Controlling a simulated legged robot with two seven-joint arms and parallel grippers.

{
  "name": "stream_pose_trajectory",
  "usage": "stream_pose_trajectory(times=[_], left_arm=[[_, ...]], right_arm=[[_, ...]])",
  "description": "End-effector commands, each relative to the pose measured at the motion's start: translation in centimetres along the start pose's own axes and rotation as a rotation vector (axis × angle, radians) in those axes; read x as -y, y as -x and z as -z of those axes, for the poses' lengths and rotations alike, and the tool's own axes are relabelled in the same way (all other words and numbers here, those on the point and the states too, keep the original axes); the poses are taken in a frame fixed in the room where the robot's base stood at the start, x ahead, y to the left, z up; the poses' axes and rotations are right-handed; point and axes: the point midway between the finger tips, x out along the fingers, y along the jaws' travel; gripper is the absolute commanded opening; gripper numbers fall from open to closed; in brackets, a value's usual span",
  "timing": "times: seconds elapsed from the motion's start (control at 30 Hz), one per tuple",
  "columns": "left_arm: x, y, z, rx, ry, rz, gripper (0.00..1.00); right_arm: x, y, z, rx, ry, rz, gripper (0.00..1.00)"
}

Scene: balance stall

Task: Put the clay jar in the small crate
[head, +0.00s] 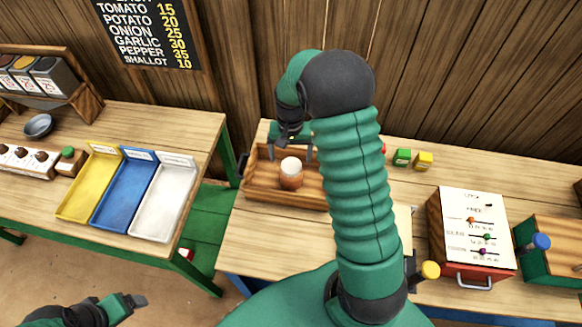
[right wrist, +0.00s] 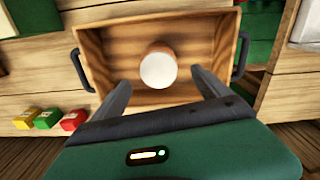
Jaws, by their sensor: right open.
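The clay jar (head: 291,178), orange-brown with a pale top, stands upright inside the small wooden crate (head: 262,190). In the right wrist view the jar (right wrist: 158,70) is near the middle of the crate (right wrist: 105,50), apart from its side walls. My right gripper (head: 290,150) is open just behind and above the jar. In the right wrist view its two fingers (right wrist: 162,88) are spread on either side, clear of the jar. My left gripper (head: 138,300) is low at the left over the floor; its opening cannot be made out. My right arm hides the crate's right part.
Green and yellow blocks (head: 402,158) sit behind on the right table, with a red one partly hidden. A red box with a sloped white panel (head: 476,225) stands right. Yellow, blue and white trays (head: 122,195) lie on the left table, across a gap.

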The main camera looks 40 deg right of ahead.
Motion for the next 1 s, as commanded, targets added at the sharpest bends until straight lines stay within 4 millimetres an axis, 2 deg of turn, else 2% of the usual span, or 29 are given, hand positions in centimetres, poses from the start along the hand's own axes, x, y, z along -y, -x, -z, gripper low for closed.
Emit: stream_pose_trajectory(times=[0.17,0.27,0.37,0.4,0.5,0.6,0.7,0.87,0.93,1.0], left_arm=[[0.0,-0.4,-0.1,0.000,0.000,0.000,0.83],[0.0,-0.4,-0.1,0.000,0.000,0.000,0.83],[0.0,-0.3,-0.1,0.000,0.000,0.000,0.83],[0.0,-0.3,-0.1,0.000,0.000,0.000,0.83],[0.0,-0.3,-0.1,0.000,0.000,0.000,0.83],[0.0,-0.3,-0.1,0.000,0.000,0.000,0.83],[0.0,-0.3,-0.1,0.000,0.000,0.000,0.83],[0.0,-0.4,-0.1,0.000,0.000,0.000,0.83],[0.0,-1.4,-0.3,-0.001,0.000,0.000,0.83],[0.0,-1.6,-0.4,-0.001,0.000,0.000,0.83]], right_arm=[[0.0,2.4,0.0,-0.002,0.002,0.001,0.87],[1.4,3.4,-2.0,-0.019,0.078,0.011,0.87],[4.0,4.6,-7.4,-0.078,0.279,0.039,0.87],[4.8,4.9,-10.0,-0.107,0.377,0.051,0.87],[5.7,5.2,-15.8,-0.174,0.591,0.075,0.87],[5.7,5.1,-19.1,-0.215,0.723,0.088,0.87],[5.6,4.9,-19.8,-0.225,0.758,0.091,0.87],[5.5,4.9,-19.7,-0.223,0.754,0.091,0.87],[5.5,3.8,-19.6,-0.222,0.753,0.091,0.87],[5.5,3.5,-19.6,-0.222,0.753,0.091,0.87]])
